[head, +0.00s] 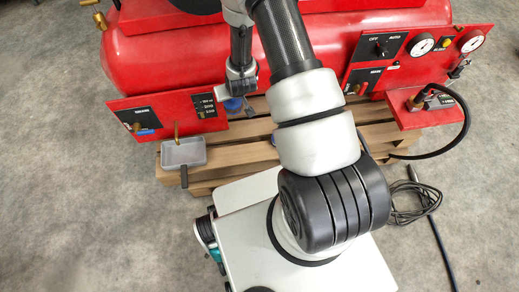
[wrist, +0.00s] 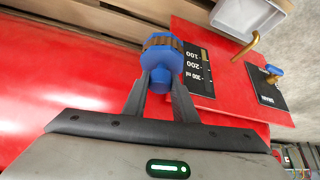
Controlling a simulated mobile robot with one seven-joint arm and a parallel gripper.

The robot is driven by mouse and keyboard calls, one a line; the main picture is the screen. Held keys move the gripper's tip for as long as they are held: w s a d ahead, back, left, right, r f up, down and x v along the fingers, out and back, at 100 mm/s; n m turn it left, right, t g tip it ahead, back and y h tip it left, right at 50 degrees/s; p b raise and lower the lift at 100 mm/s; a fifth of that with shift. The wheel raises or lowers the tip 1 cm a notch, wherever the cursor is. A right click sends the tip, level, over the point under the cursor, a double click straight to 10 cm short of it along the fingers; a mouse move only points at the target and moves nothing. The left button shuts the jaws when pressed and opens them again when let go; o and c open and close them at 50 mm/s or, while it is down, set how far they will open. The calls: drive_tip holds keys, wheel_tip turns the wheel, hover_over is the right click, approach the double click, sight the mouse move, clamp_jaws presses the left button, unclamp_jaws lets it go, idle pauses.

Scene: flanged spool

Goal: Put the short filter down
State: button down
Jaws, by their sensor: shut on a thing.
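The short filter (wrist: 163,44), blue with a brown pleated band, is between the two fingers of my gripper (wrist: 162,84) in the wrist view. The fingers are shut on its narrower blue end, and the pleated part points away from my gripper. In the head view my gripper (head: 241,86) is in front of the red tank, above the wooden pallet. Part of the blue filter (head: 233,104) shows just below it. I cannot tell whether the filter touches anything beneath.
A red panel (head: 150,124) with a brass spout is left of my gripper, with a grey tray (head: 183,153) below it. The wooden pallet (head: 232,155) lies under the red tank (head: 180,60). A gauge panel (head: 420,55) and black hose are at right.

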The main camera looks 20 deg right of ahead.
drive_tip(key=shift+s+f+b, duration=0.5)
drive_tip(key=shift+f+b, duration=0.9)
drive_tip(key=shift+f, duration=3.1)
drive_tip(key=shift+s+f+b, duration=0.55)
drive_tip(key=shift+f+b, duration=0.85)
drive_tip(key=shift+f, duration=3.1)
drive_tip(key=shift+s+f+b, duration=0.5)
drive_tip(key=shift+f+b, duration=0.9)
drive_tip(key=shift+f, duration=3.1)
drive_tip(key=shift+f, duration=0.1)
drive_tip(key=c, duration=1.5)
unclamp_jaws()
drive_tip(key=shift+o, duration=0.3)
